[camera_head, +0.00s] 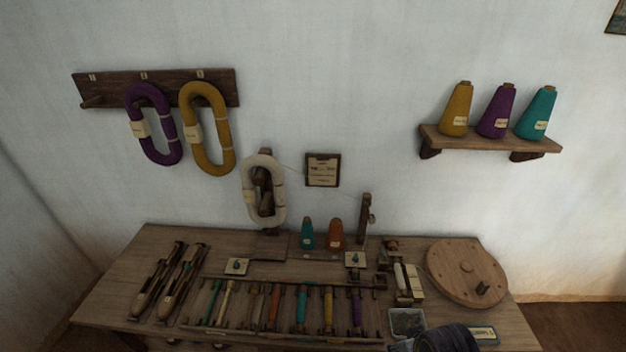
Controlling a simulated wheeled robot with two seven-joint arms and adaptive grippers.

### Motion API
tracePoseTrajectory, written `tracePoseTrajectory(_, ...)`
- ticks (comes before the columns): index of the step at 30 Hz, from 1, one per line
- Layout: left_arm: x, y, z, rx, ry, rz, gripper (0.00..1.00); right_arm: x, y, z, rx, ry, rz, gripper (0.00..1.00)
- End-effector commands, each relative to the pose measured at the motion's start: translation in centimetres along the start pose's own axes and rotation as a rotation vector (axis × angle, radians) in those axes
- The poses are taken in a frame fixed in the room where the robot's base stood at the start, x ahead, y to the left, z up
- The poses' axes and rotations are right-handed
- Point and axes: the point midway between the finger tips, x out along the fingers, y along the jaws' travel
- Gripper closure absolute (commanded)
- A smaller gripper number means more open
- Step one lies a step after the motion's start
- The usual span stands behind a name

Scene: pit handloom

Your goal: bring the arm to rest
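Part of my own arm, a dark rounded link, shows at the bottom edge, right of centre, over the front of the wooden table (110,298). No fingertips of my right gripper can be made out there. My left arm and gripper do not show. I cannot see whether either gripper holds anything.
On the table are a rack of coloured bobbins (300,308), shuttles (160,285), a winder with a cream skein (250,190), two small cones (307,235), a round wooden disc (466,272) and a small tray (407,322). Skeins (207,128) and a cone shelf (490,140) are on the wall.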

Motion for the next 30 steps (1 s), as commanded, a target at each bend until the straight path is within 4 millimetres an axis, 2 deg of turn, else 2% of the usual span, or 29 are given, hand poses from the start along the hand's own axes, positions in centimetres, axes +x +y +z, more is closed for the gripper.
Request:
tracePoseTrajectory(8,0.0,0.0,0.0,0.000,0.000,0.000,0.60,3.1,-0.1,0.3,-0.002,-0.011,-0.002,0.54)
tracePoseTrajectory(14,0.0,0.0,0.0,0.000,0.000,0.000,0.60,6.4,-0.3,0.9,-0.003,-0.023,-0.005,0.54)
tracePoseTrajectory(23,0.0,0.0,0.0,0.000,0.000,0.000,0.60,13.9,-0.6,3.0,-0.007,-0.048,-0.009,0.54)
tracePoseTrajectory(30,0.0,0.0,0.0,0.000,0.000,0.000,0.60,19.4,-0.9,5.4,-0.011,-0.068,-0.012,0.54)
